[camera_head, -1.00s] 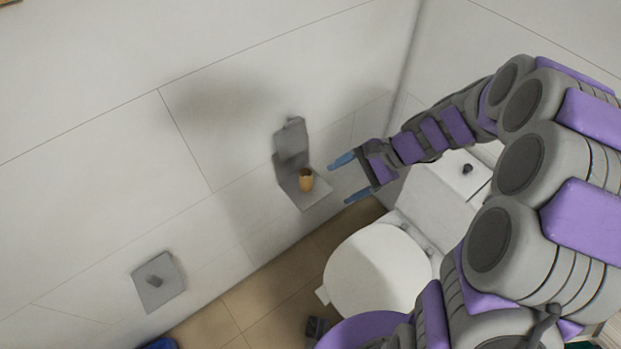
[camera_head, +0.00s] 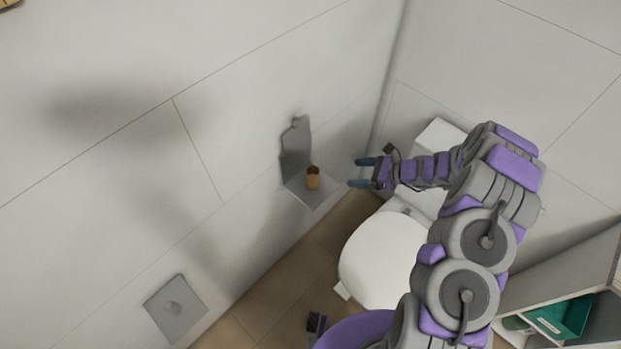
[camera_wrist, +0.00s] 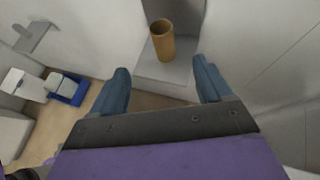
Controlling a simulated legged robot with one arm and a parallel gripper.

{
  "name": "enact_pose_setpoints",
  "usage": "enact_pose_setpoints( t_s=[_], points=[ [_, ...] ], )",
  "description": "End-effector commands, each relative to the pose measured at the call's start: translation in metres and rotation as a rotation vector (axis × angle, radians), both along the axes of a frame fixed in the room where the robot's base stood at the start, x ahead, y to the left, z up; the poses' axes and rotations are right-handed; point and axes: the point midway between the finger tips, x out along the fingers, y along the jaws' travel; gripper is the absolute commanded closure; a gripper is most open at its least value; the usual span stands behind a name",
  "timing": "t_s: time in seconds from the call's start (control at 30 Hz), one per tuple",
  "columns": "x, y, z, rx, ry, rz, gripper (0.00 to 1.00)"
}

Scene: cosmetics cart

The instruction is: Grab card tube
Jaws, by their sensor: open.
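The card tube (camera_head: 313,178) is a small brown open cylinder. It stands upright on a grey wall-mounted shelf (camera_head: 312,197) with a raised grey back plate. In the wrist view the tube (camera_wrist: 163,40) stands on the shelf (camera_wrist: 167,72) beyond my fingertips, between their lines. My gripper (camera_head: 361,173) is open and empty, to the right of the tube and apart from it. Its two blue fingers point left toward the tube. The gripper also shows in the wrist view (camera_wrist: 160,82).
A white toilet (camera_head: 385,260) stands below and right of the shelf. A square grey wall plate (camera_head: 176,308) is at lower left. A blue tray (camera_wrist: 68,89) lies at left in the wrist view. A cabinet with a green box (camera_head: 562,318) is at lower right.

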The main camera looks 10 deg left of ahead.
Motion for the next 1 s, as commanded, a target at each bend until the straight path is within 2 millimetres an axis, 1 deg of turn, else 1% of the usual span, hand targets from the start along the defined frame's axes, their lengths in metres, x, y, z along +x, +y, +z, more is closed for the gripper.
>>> enact_pose_setpoints(
  t_s=[0.17,0.4,0.53,0.63,0.87,1.0],
  points=[
    [0.003,0.022,-0.016,0.005,0.002,0.003,0.22],
    [0.008,0.068,-0.040,0.000,0.002,0.006,0.22],
    [0.011,0.090,-0.051,-0.004,0.000,0.006,0.22],
    [0.013,0.099,-0.055,-0.005,0.000,0.004,0.22],
    [0.016,0.107,-0.059,0.002,-0.001,0.003,0.22],
    [0.020,0.125,-0.065,0.003,0.001,0.004,0.22]
  ],
)
